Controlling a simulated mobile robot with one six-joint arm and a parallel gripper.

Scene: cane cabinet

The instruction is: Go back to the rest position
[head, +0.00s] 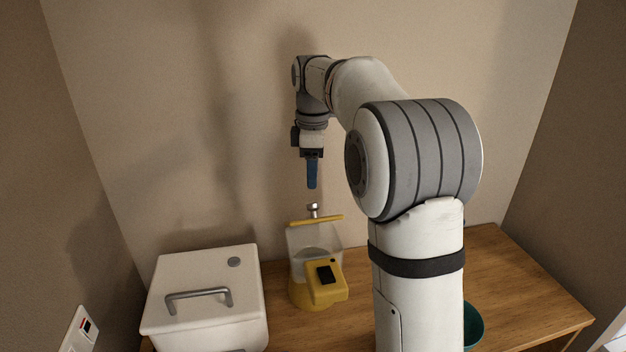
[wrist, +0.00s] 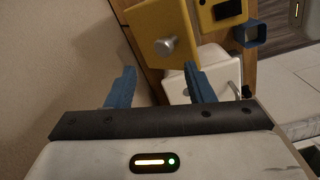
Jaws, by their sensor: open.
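My gripper (head: 312,172) points straight down in the head view, above a yellow appliance with a clear container. Its two blue fingers stand apart in the wrist view (wrist: 161,86), with nothing between them. A small gap shows between the fingertips and the metal knob (head: 314,209) on the appliance's yellow lid (head: 316,221). The lid also shows in the wrist view (wrist: 150,24), beyond the fingers. The yellow appliance (head: 303,293) has a dark panel on its front and stands on the wooden table.
A white box (head: 200,262) with a grey handle stands left of the appliance. A teal bowl (head: 474,325) is partly hidden behind my arm. The wooden table (head: 520,280) is clear at the right. The wall (head: 220,120) is close behind, with side walls left and right.

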